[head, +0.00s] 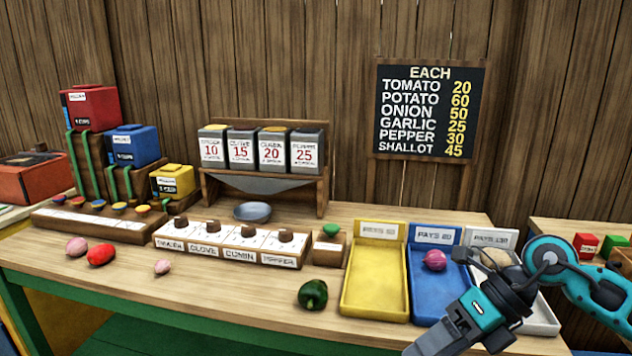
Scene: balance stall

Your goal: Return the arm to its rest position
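My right arm, with teal and dark links, comes in at the lower right. Dark parts near its bend, which look like my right gripper (482,262), are over the blue and white trays. Whether the fingers are open or shut is unclear. A tan, potato-like item (514,276) shows behind them over the white tray (543,318); I cannot tell whether they touch it. My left arm and gripper are out of view.
The yellow tray (376,283) is empty; the blue tray (428,290) holds a purple-pink ball (435,260). A dark green pepper (313,294) lies left of the trays. A grey-blue bowl (252,211) sits below the dispensers (260,150). Red and pink vegetables (101,255) lie front left.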

